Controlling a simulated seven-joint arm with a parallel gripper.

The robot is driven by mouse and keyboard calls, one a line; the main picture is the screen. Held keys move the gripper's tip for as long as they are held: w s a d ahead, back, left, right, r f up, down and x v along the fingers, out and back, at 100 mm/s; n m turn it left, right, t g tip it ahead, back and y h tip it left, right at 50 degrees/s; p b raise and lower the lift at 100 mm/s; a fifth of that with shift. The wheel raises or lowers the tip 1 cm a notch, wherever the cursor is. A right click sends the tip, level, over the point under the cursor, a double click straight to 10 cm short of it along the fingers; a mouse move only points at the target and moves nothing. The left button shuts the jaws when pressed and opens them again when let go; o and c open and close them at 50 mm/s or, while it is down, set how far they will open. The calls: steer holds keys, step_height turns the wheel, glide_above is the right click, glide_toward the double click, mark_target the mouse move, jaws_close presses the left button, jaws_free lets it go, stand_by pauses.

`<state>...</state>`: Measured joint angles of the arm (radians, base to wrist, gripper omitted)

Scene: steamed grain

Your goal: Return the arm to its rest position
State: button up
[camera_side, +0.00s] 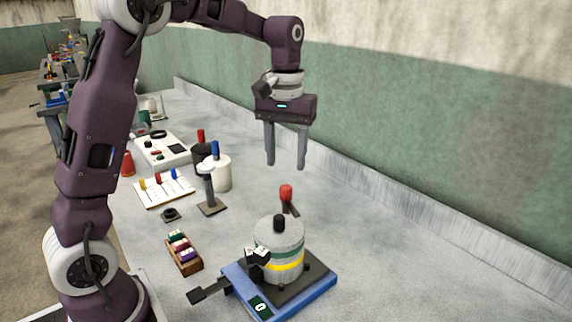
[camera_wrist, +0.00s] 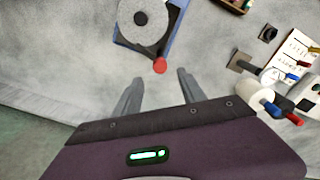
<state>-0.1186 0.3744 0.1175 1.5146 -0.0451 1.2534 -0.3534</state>
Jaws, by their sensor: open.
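My gripper (camera_side: 286,166) hangs above the grey table, its two fingers pointing down and apart with nothing between them. In the wrist view my gripper (camera_wrist: 158,80) is also open and empty. A grey cylindrical pot (camera_side: 279,247) with a green and a yellow band and a black knob stands on a blue-edged base (camera_side: 318,290), below my gripper and toward the front. The pot's round top (camera_wrist: 143,22) shows in the wrist view. A small red-topped item (camera_side: 286,193) stands just behind the pot, below my fingers and clear of them.
A wooden box of small coloured items (camera_side: 184,254) lies left of the base. A white card with coloured pegs (camera_side: 163,188), a grey stand (camera_side: 211,205) and a white cylinder (camera_side: 218,174) are further back. The right side of the table (camera_side: 420,240) is clear up to the wall ledge.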

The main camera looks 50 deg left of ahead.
steer(key=s+d+r+m+t, duration=0.1)
steer(key=s+d+m+t, duration=0.1)
steer(key=s, duration=1)
steer(key=s+d+r+m+t, duration=0.1)
steer(key=s+d+m+t, duration=0.2)
steer(key=s, duration=0.9)
steer(key=d+m, duration=0.1)
steer(key=d, duration=0.2)
steer(key=shift+s+m+t, duration=0.25)
steer(key=shift+m+t, duration=0.05)
steer(key=shift+m, duration=0.1)
steer(key=shift+r, duration=0.1)
